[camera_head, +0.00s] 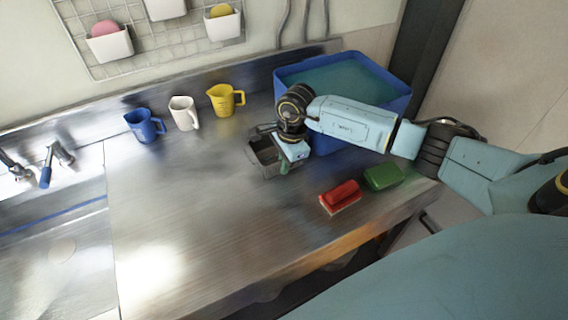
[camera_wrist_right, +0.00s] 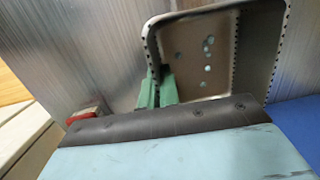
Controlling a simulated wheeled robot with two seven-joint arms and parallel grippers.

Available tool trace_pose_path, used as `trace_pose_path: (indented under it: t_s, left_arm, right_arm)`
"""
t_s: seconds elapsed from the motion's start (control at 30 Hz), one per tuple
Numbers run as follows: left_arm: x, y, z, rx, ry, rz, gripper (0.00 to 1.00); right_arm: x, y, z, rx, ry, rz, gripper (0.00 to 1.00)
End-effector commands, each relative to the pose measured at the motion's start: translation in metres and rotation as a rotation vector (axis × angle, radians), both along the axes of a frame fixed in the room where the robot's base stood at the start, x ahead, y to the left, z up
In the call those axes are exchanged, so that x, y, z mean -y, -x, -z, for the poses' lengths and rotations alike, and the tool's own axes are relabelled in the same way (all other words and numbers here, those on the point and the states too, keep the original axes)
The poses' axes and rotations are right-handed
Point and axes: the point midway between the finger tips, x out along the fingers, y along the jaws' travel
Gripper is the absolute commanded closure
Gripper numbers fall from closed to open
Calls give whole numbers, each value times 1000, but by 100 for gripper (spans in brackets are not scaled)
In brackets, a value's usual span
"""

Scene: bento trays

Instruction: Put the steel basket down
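The steel basket (camera_head: 262,158) is a small grey open box with holes in its bottom, just left of the blue tub. It also shows in the right wrist view (camera_wrist_right: 245,55). My right gripper (camera_head: 284,165) is at its near right side, with green fingertips (camera_wrist_right: 158,88) close together on either side of the basket's wall, shut on it. The basket looks close to level, at or just above the counter; I cannot tell if it touches. My arm hides part of it. My left gripper is not in view.
A blue tub (camera_head: 398,104) of water stands right of the basket. A red brush (camera_head: 341,194) and a green block (camera_head: 383,177) lie near the front edge. Blue (camera_head: 144,126), white (camera_head: 184,113) and yellow (camera_head: 222,100) jugs stand behind. The steel counter (camera_head: 190,215) is clear at left and front.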

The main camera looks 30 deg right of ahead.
Motion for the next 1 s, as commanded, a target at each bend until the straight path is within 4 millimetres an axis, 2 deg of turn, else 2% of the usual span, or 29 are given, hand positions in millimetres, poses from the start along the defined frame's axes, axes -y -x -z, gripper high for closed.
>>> trace_pose_path:
  t_s: [0.37,0.57,0.87,1.0]
  left_arm:
    - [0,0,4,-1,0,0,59]
    - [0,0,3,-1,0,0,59]
    - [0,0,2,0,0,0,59]
    - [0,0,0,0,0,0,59]
  right_arm:
    - [0,-1,7,2,0,-1,100]
    - [0,0,7,1,0,-1,75]
    - [0,0,6,1,0,-1,75]
    - [2,-1,-6,5,0,-1,75]
